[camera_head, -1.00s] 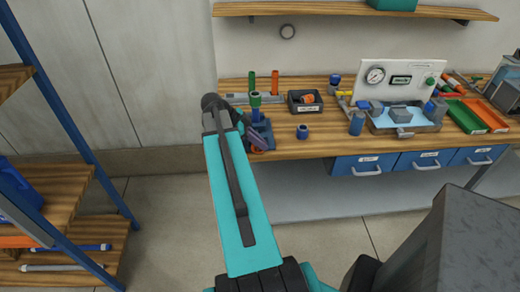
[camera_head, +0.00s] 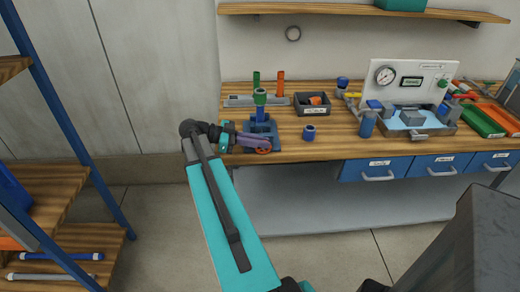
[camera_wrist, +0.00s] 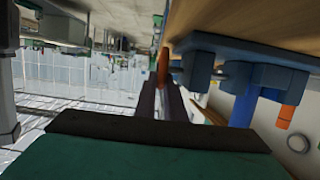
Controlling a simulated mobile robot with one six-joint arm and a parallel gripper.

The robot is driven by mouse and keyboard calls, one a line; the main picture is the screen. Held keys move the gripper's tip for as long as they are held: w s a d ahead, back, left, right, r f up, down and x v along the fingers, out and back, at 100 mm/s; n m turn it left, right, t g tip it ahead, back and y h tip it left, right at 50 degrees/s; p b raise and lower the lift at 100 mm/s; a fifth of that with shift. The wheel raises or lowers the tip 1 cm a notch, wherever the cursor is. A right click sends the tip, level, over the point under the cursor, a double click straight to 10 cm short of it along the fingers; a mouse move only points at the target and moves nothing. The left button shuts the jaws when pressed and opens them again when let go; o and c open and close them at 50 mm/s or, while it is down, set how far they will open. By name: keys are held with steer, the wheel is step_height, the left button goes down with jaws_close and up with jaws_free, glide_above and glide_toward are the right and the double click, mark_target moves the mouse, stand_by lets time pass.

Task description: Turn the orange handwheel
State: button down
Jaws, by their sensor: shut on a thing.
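The orange handwheel (camera_head: 264,150) is on the front of a blue valve fixture (camera_head: 262,127) at the left end of the workbench. In the wrist view the handwheel (camera_wrist: 163,66) shows edge-on as a narrow orange strip at the fingertips. The blue fixture (camera_wrist: 240,68) is just to the right there. My gripper (camera_head: 262,146) reaches it from the left, with purple-grey fingers. In the wrist view my gripper (camera_wrist: 163,84) has its fingers close on both sides of the wheel's rim, shut on it. Part of the wheel is hidden by the fingers.
The wooden workbench (camera_head: 330,150) holds a dark bin (camera_head: 312,110), a small blue cup (camera_head: 309,132) and a gauge panel (camera_head: 410,78) to the right. A shelf rack (camera_head: 75,255) stands at the left. Blue drawers (camera_head: 362,168) hang under the bench.

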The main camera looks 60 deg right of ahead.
steer(key=shift+s+g+b, duration=0.1)
steer(key=shift+g+b, duration=0.2)
stand_by(0.4)
steer(key=c, duration=1.8)
jaws_free()
steer(key=shift+s+r, duration=0.1)
steer(key=shift+c, duration=0.2)
steer(key=shift+w+a, duration=0.1)
steer(key=shift+w, duration=0.15)
